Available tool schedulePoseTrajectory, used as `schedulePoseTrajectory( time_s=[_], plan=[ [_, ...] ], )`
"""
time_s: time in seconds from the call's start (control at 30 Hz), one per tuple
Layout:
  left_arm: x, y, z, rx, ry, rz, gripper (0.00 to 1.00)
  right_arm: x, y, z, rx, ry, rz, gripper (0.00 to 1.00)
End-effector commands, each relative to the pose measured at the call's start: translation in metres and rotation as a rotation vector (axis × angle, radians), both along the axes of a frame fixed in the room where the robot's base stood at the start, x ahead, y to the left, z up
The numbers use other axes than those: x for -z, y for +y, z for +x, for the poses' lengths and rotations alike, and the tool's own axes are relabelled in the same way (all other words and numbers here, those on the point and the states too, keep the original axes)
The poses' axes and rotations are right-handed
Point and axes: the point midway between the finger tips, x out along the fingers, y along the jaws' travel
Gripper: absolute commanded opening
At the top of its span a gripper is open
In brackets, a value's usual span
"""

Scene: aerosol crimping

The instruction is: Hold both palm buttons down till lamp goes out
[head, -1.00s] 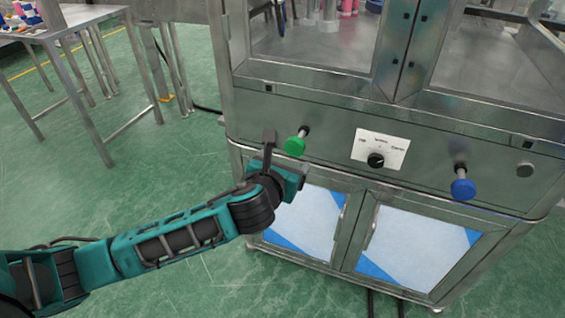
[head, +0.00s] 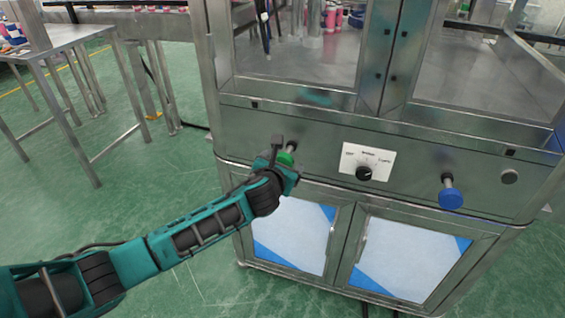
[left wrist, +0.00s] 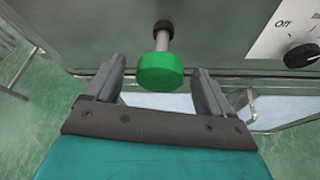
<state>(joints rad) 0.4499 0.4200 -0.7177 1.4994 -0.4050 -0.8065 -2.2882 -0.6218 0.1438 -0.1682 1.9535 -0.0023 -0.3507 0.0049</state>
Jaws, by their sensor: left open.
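The green palm button (head: 285,158) sticks out on a stem from the machine's front panel, partly hidden by my left gripper in the head view. My left gripper (head: 284,152) is at it. In the left wrist view the green button (left wrist: 161,71) shows ahead of and between the two spread, empty fingers of my left gripper (left wrist: 160,85); I cannot tell whether they touch it. The blue palm button (head: 451,197) sticks out at the right of the panel with nothing near it. My right gripper is not in view. I cannot make out a lamp for certain.
A dial (head: 364,173) on a white label sits between the buttons. A grey round fitting (head: 509,177) is at the panel's far right. Cabinet doors (head: 295,235) are below and a glazed enclosure is above. A metal table (head: 70,42) stands at the left over open green floor.

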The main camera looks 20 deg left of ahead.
Motion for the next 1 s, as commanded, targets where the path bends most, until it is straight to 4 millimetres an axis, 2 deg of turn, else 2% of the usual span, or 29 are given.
schedulePoseTrajectory(
  time_s=[0.2, 0.5, 1.0],
  plan=[
    [0.0043, 0.0006, 0.0106, 0.001, 0.000, 0.000, 0.83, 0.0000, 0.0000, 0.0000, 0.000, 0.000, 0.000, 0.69],
    [0.0046, 0.0010, 0.0117, 0.001, 0.000, 0.000, 0.83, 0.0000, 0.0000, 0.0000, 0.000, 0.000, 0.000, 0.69],
    [0.0049, 0.0012, 0.0113, 0.001, 0.000, 0.000, 0.35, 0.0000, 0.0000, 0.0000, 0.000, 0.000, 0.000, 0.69]
  ],
)
